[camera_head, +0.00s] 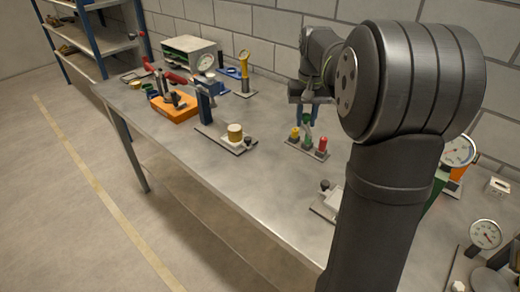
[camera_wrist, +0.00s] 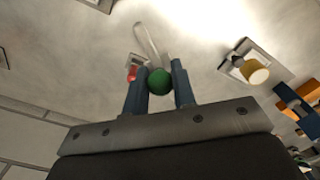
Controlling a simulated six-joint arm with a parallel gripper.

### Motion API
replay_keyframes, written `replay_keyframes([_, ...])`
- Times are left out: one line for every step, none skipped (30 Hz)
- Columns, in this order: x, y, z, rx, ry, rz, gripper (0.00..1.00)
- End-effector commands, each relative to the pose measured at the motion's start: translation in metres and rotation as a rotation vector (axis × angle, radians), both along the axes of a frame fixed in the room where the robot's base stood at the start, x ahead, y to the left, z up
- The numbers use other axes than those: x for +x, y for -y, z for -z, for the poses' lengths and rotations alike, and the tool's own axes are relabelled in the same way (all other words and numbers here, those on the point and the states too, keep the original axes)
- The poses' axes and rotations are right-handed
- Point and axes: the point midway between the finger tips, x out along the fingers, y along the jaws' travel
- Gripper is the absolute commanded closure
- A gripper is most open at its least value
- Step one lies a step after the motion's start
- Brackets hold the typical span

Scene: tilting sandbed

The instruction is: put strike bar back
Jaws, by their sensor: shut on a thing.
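My gripper (camera_head: 307,118) hangs over a small grey plate (camera_head: 296,147) near the wall side of the bench. In the wrist view my gripper (camera_wrist: 160,85) is shut on a round green knob (camera_wrist: 159,81). A pale bar (camera_wrist: 147,42) shows just beyond the knob and seems to run out from it; I take this to be the strike bar. In the head view a green piece (camera_head: 308,143) is below the fingers, between a yellow-topped piece (camera_head: 295,133) and a red-topped piece (camera_head: 322,145). Whether the held bar touches the plate is hard to tell.
A plate with a yellow cylinder (camera_head: 235,132) and dark knob lies to the left. An orange base (camera_head: 174,106) and a blue post (camera_head: 205,102) stand farther left. Dial gauges (camera_head: 485,234) are at the right. Bare bench (camera_head: 255,170) lies in front of the plate.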

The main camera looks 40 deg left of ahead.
Motion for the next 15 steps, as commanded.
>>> replay_keyframes([0.001,0.007,0.003,0.0,0.0,-0.026,0.96])
replay_keyframes([0.001,0.011,0.005,0.0,0.0,-0.049,0.96])
replay_keyframes([0.002,0.018,0.009,-0.001,-0.001,-0.083,0.96])
replay_keyframes([0.002,0.024,0.013,-0.001,-0.002,-0.114,0.96])
replay_keyframes([0.003,0.029,0.016,-0.001,-0.001,-0.148,0.96])
replay_keyframes([0.003,0.039,0.021,-0.002,-0.002,-0.195,0.96])
replay_keyframes([0.003,0.045,0.024,-0.001,-0.002,-0.231,0.96])
replay_keyframes([0.002,0.051,0.028,-0.001,-0.001,-0.269,0.96])
replay_keyframes([0.002,0.06,0.033,-0.001,-0.003,-0.317,0.96])
replay_keyframes([0.002,0.066,0.037,0.0,-0.002,-0.352,0.96])
replay_keyframes([0.001,0.072,0.04,-0.001,-0.003,-0.387,0.96])
replay_keyframes([0.0,0.08,0.045,-0.001,-0.002,-0.431,0.96])
replay_keyframes([0.0,0.086,0.048,0.0,-0.002,-0.463,0.96])
replay_keyframes([-0.001,0.091,0.051,0.0,-0.003,-0.494,0.96])
replay_keyframes([-0.002,0.097,0.054,0.001,-0.003,-0.529,0.96])
